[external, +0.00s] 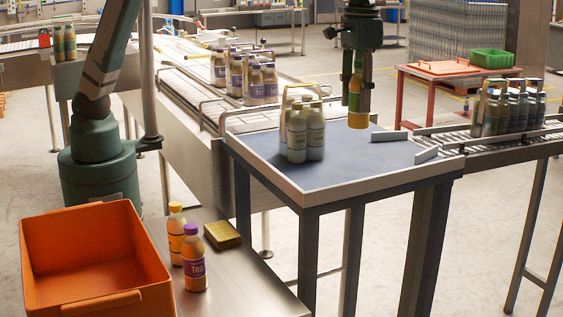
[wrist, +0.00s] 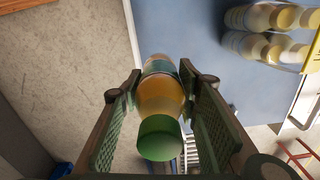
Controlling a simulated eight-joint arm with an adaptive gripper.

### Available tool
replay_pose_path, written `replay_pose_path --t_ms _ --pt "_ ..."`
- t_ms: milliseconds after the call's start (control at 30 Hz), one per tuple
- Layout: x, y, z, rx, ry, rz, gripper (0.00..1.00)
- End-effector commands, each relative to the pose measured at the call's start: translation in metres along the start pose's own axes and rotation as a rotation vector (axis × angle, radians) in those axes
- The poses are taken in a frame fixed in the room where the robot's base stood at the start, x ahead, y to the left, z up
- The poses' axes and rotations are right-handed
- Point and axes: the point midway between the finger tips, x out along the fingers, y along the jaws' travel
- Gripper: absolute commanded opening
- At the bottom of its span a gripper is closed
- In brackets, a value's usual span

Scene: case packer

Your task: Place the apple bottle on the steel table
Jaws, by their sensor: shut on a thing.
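My gripper (external: 357,98) hangs over the blue-topped table and is shut on a bottle (external: 357,121), held upright. In the wrist view the bottle (wrist: 162,100) sits between both fingers (wrist: 160,108); it has a green cap and yellow-orange contents, which fits the apple bottle. Its label is mostly hidden. In the external view it appears clear of the blue surface, but the exact gap is hard to tell. The steel table (external: 228,272) is at the lower left, well away from my gripper.
On the steel table stand a yellow-capped bottle (external: 176,222), a purple-capped tea bottle (external: 194,262) and a yellow block (external: 222,235). An orange crate (external: 95,290) is left of them. Pale bottles (external: 316,135) stand on the blue-topped table (external: 350,172), which has a raised rim.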

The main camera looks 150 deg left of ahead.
Motion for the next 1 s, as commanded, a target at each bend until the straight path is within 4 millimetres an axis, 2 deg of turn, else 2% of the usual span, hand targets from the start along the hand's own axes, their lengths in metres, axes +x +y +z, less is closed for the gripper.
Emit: replay_pose_path --t_ms 100,400,700,1000 --pt "0.000 0.023 0.034 0.055 0.000 0.000 0.16" --pt "-0.001 0.068 0.116 0.189 0.000 0.000 0.16" --pt "-0.001 0.104 0.202 0.323 0.000 0.000 0.16" --pt "0.000 0.128 0.288 0.457 0.000 0.000 0.16"
